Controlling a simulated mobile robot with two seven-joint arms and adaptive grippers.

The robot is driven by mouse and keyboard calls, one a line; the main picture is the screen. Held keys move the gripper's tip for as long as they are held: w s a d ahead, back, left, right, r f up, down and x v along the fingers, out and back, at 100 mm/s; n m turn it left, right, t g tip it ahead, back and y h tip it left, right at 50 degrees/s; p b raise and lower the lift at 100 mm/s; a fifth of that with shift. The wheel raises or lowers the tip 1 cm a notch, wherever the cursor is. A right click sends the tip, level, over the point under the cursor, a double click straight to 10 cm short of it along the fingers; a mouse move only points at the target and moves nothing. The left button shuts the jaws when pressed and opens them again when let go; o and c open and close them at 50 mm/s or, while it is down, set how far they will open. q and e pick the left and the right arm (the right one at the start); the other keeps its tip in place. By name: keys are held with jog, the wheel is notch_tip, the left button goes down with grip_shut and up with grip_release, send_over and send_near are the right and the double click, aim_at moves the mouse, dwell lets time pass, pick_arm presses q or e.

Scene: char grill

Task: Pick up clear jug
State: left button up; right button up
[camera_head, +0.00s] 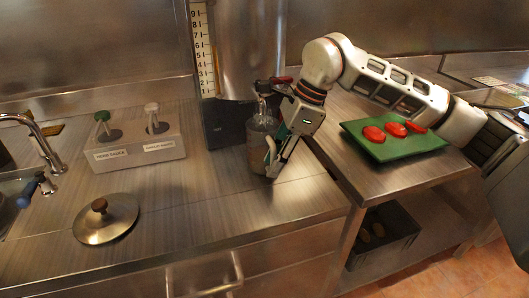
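The clear jug (258,135) stands on the steel counter near the middle of the view, close to the counter's back wall. It looks grey and see-through, and my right gripper hides part of it. My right gripper (270,166) points down at the jug's right side, with its fingers overlapping the jug in this view. I cannot tell whether the fingers are closed on the jug or only beside it. My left gripper is not in view.
A metal lid with a brown knob (105,222) lies at the counter's left front. A labelled steel holder (135,153) stands behind it. A green tray (394,143) with red slices lies to the right. A faucet (45,148) is at far left. The front middle counter is clear.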

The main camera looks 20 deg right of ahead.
jog(key=shift+a+f, duration=0.2)
jog(key=shift+f, duration=0.25)
grip_shut()
jog(key=shift+r, duration=0.15)
